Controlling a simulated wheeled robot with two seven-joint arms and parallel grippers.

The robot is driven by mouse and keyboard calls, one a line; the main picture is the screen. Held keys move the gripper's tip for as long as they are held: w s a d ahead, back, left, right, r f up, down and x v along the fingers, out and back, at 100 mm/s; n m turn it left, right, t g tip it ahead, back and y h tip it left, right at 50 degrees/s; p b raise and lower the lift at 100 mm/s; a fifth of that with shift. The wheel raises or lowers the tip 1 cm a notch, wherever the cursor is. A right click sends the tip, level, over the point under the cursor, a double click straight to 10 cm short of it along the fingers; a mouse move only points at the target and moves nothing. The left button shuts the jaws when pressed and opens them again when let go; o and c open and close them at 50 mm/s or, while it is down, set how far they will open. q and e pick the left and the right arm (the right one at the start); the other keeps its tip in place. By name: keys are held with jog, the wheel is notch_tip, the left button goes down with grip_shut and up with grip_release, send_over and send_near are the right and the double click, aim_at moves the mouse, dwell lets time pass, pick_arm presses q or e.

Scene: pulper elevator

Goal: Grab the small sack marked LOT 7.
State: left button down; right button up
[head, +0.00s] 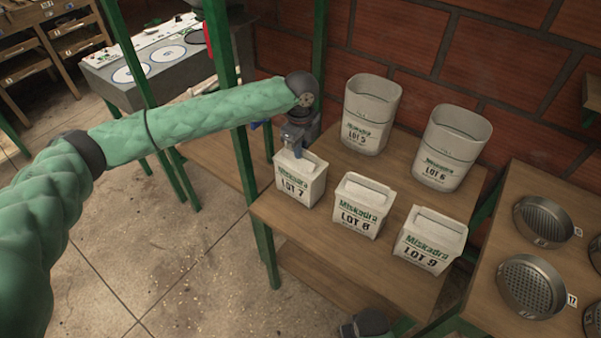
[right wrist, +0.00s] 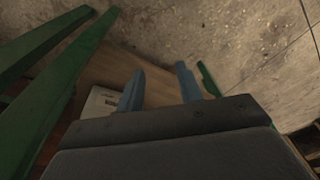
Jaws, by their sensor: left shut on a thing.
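The small sack marked LOT 7 (head: 299,185) stands upright at the left edge of the wooden shelf in the head view. My left gripper (head: 292,150) comes down on it from above and is shut on its top edge. The sack appears to rest on the shelf; I cannot tell if it is lifted at all. My right gripper (right wrist: 160,88) shows in the right wrist view with its two blue fingers apart and nothing between them. In the head view only a dark part of the right arm shows at the bottom edge.
Small sacks LOT 8 (head: 360,208) and LOT 9 (head: 429,241) stand to the right on the shelf (head: 310,232). Taller sacks LOT 5 (head: 369,116) and LOT 6 (head: 450,148) stand behind. A green post (head: 243,165) rises left of LOT 7. Metal sieves (head: 530,286) lie at right.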

pick_arm(q)
jog(key=shift+s+f, duration=0.15)
jog(key=shift+f, duration=0.15)
